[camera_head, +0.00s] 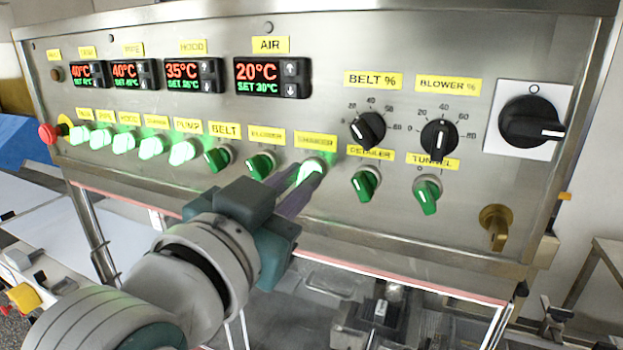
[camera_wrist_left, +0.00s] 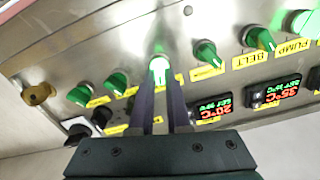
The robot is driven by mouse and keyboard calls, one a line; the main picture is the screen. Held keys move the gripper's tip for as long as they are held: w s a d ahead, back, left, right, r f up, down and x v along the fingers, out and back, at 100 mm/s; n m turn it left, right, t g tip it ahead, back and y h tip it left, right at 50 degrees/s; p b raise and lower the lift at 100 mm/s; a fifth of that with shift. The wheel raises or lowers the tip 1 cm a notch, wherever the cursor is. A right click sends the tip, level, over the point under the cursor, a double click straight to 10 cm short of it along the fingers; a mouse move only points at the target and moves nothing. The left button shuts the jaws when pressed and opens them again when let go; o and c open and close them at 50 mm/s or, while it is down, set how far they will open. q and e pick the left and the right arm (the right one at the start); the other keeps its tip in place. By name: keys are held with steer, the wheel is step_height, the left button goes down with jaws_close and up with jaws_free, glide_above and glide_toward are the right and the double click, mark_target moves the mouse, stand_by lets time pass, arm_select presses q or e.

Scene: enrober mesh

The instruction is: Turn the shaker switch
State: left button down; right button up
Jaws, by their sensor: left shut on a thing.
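The shaker switch (camera_head: 312,168) is a green knob under the yellow SHAKER label (camera_head: 315,140) on the steel control panel. It glows bright green. My left gripper (camera_head: 298,186) reaches up to it from below, with its fingers shut on the knob. In the left wrist view the glowing shaker switch (camera_wrist_left: 158,66) sits between the tips of the two dark fingers of my left gripper (camera_wrist_left: 160,88). The fingers partly hide the knob, so its exact angle is hard to read. My right gripper is not in view.
The unlit blower switch (camera_head: 261,165) is close on the left, and the detailer switch (camera_head: 365,184) is on the right. Several lit switches (camera_head: 153,147) stand further left. Black dials (camera_head: 368,131), a large black rotary switch (camera_head: 530,122) and a red button (camera_head: 47,133) share the panel.

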arm_select(q)
steer(key=n, duration=0.4)
steer(key=shift+a+n, duration=0.1)
steer(key=shift+n, duration=2.2)
steer(key=c, duration=0.9)
jaws_free()
steer(key=shift+a, duration=0.1)
steer(key=shift+b+v, duration=1.75)
steer(key=shift+v, duration=3.15)
